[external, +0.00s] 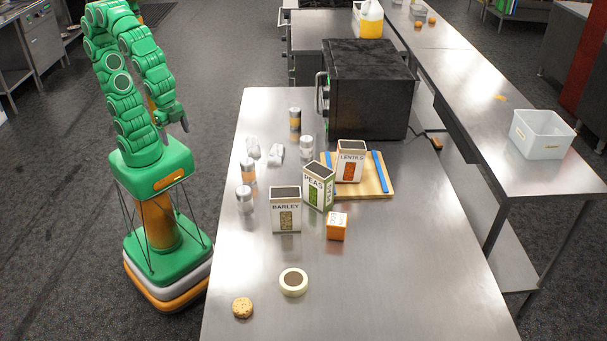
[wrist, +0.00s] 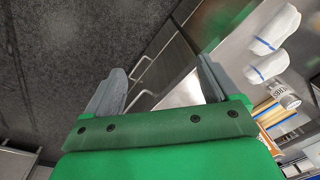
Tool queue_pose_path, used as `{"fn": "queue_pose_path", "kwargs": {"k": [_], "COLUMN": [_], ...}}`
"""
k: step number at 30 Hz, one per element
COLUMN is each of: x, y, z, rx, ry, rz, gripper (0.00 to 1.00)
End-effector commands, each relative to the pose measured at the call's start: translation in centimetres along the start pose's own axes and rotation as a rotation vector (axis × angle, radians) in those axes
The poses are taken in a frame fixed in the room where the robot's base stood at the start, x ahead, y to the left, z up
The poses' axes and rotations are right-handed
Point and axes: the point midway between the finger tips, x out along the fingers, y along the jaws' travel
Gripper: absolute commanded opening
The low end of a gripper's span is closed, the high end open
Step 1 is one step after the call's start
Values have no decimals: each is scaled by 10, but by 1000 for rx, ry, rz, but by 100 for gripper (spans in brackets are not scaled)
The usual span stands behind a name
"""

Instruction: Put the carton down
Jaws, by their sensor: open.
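Three cartons stand upright on the steel table: the barley carton (external: 286,212), the peas carton (external: 318,188) and the lentils carton (external: 350,162). The lentils carton is on the wooden board (external: 372,187); the peas carton is at the board's left edge, and I cannot tell whether they touch. The barley carton is in front of and left of the peas carton. My gripper (external: 175,120) is left of the table, apart from all cartons. In the wrist view my gripper (wrist: 160,88) is open, with nothing between its fingers.
Several jars, including a white-lidded one (external: 244,200), and two white wrapped items (external: 276,153) stand or lie left of the cartons. A black oven (external: 368,88) is behind. An orange box (external: 337,226), a tape-like ring (external: 293,282) and a cookie (external: 242,308) are in front. The table's front right is clear.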

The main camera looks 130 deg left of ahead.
Motion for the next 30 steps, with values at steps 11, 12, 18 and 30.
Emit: {"fn": "queue_pose_path", "kwargs": {"k": [11, 12, 18, 30], "x": [18, 20, 28, 50], "y": [-70, -77, -111, -167], "z": [-141, -154, -220, -327], "rx": [-62, -64, -68, -48], "ry": [292, 322, 476, 765], "rz": [-94, -101, -119, -84], "gripper": [88, 88, 88, 88]}}
